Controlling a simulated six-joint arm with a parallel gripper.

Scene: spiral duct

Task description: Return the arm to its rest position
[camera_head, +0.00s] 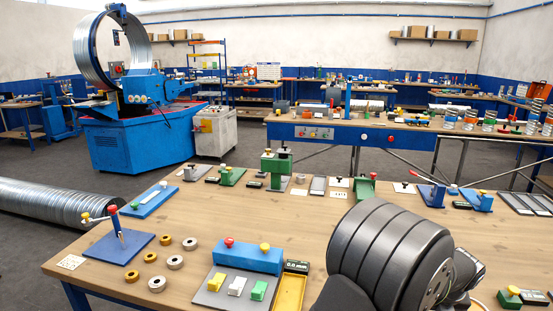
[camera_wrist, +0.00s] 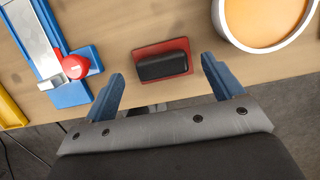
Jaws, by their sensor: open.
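My gripper (camera_wrist: 163,68) shows in the wrist view with its two blue fingers spread wide apart. Nothing is held between them. Past the fingertips, a small black block (camera_wrist: 162,66) on a red plate (camera_wrist: 150,48) lies on the wooden bench. The block appears in the gap between the fingers, apart from both. In the head view, my dark grey arm link fills the lower right, and the gripper itself is out of sight.
In the wrist view, a blue fixture with a red knob (camera_wrist: 75,66) is left and a white-rimmed round thing (camera_wrist: 225,28) upper right. In the head view, the wooden bench (camera_head: 200,212) carries metal rings (camera_head: 175,262), a blue block (camera_head: 248,258) and a green fixture (camera_head: 277,166).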

